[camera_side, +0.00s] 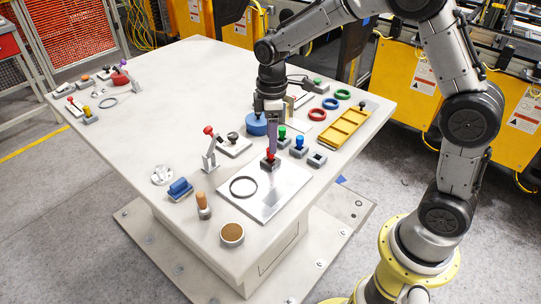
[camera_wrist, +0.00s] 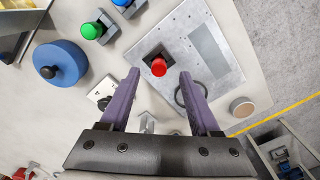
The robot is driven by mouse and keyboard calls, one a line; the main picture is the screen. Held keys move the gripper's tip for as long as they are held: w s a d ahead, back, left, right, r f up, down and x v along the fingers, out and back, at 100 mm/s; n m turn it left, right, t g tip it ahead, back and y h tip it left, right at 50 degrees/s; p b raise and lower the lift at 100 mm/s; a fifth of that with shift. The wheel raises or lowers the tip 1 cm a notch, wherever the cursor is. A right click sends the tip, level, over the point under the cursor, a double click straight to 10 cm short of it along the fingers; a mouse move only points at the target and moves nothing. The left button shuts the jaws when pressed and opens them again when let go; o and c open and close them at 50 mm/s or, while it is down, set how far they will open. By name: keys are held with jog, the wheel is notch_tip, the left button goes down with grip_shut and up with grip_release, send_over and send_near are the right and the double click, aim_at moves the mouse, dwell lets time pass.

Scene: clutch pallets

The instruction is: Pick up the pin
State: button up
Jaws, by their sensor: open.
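A red pin (camera_wrist: 159,67) stands upright in a dark square block (camera_side: 270,165) on a silver plate (camera_side: 284,190). The pin's red top also shows in the side view (camera_side: 269,154), right below the fingertips. My gripper (camera_wrist: 159,75) is open, pointing down, with its two purple fingers apart. A green pin (camera_side: 282,132) and a blue pin (camera_side: 299,141) stand in grey blocks close by.
An empty grey block (camera_side: 317,158) lies to the right. A blue round lidded piece (camera_side: 255,126) and a red-handled toggle clamp (camera_side: 210,150) stand to the left. A black ring (camera_side: 243,187) lies on the plate. A yellow tray (camera_side: 343,128) and coloured rings lie behind right.

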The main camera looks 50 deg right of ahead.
aim_at(270, 157)
jog(key=shift+w+f, duration=0.15)
jog(key=shift+f, duration=2.2)
grip_shut()
